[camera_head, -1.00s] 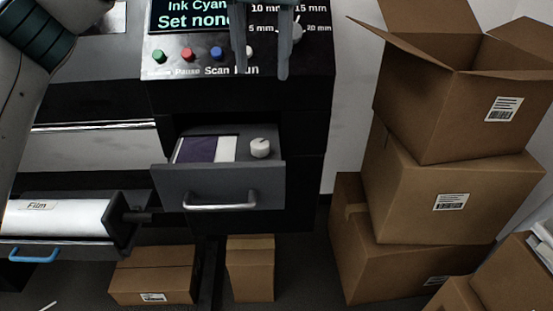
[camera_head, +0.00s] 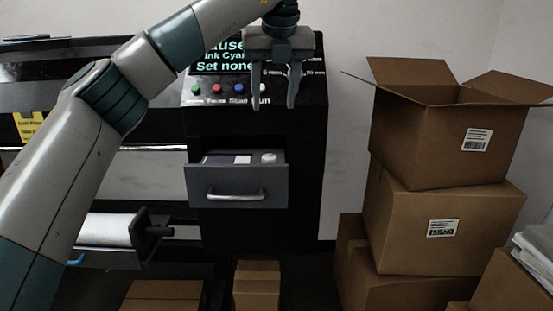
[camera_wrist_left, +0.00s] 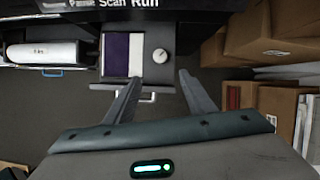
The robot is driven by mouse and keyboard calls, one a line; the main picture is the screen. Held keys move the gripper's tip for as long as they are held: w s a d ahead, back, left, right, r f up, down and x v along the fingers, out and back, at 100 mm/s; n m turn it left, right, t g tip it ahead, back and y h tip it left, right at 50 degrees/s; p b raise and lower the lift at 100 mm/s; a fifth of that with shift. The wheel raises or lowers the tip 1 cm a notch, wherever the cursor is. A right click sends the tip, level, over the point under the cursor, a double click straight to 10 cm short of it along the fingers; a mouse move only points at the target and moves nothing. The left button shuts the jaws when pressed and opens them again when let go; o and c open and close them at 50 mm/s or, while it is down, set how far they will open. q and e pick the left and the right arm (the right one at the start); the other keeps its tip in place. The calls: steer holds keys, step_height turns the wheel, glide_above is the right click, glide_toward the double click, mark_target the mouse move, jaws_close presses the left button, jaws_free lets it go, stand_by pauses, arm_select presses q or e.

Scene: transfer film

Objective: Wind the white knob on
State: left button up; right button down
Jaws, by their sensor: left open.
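The white knob (camera_head: 269,157) sits at the right side of an open drawer (camera_head: 237,185) of the black machine. It shows from above as a round knob (camera_wrist_left: 160,56) in the left wrist view. A purple and white item (camera_wrist_left: 122,54) lies beside it in the drawer. My left gripper (camera_head: 274,104) is open and empty, in front of the machine's panel and above the drawer. In the left wrist view its two fingers (camera_wrist_left: 155,82) are spread wide, with the drawer between and beyond them. My right gripper is not in view.
Cardboard boxes (camera_head: 436,210) are stacked on the right, the top one open with raised flaps. A white film roll (camera_head: 105,230) is in a tray at the left. The control panel (camera_head: 228,88) has coloured buttons. Smaller boxes (camera_head: 257,284) stand on the floor below the drawer.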

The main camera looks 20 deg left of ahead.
arm_select(q)
steer(key=shift+w+f, duration=0.1)
steer(key=shift+w, duration=0.1)
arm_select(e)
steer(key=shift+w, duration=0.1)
arm_select(q)
steer(key=p, duration=0.2)
glide_toward(269, 156)
steer(key=x, duration=0.8)
steer(key=shift+s, duration=0.1)
steer(key=shift+f, duration=0.1)
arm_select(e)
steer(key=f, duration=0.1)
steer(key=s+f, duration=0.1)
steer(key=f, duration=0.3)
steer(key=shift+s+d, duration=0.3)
arm_select(q)
steer(key=c, duration=1.1)
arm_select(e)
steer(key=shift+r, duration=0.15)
